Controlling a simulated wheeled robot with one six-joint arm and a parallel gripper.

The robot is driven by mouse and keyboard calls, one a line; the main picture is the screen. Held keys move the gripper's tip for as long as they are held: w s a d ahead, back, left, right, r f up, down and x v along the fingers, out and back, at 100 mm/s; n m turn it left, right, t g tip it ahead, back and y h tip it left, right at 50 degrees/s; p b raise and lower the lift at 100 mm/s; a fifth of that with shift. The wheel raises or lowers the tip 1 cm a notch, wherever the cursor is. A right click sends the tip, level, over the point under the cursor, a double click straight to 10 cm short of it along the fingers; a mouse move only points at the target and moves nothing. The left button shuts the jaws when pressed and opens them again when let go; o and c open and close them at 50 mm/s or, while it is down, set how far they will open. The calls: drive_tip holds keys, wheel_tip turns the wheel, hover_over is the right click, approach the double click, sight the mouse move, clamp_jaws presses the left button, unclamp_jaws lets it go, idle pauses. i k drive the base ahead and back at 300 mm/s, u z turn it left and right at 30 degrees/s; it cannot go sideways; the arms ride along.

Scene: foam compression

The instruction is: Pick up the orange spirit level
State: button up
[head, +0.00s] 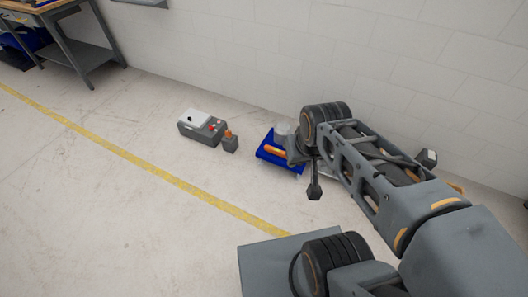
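An orange bar-like object (275,151), which looks like the spirit level, lies in a small blue tray (264,158) near the wall. Its right end is near my arm and may be partly covered. My arm reaches in from the lower right. My gripper (314,190) shows as a small dark end pointing down, just right of and in front of the tray in the picture. It appears apart from the orange object. Its fingers are too small to tell open from shut.
A pale cylinder (282,131) stands at the tray's back. A workbench (72,47) is far left. The floor along the yellow line (150,166) is clear.

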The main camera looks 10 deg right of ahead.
sight(269, 148)
drive_tip(key=u, duration=0.65)
drive_tip(key=i, duration=1.6)
drive_tip(key=z, duration=0.7)
drive_tip(key=i, duration=0.45)
drive_tip(key=z, duration=0.35)
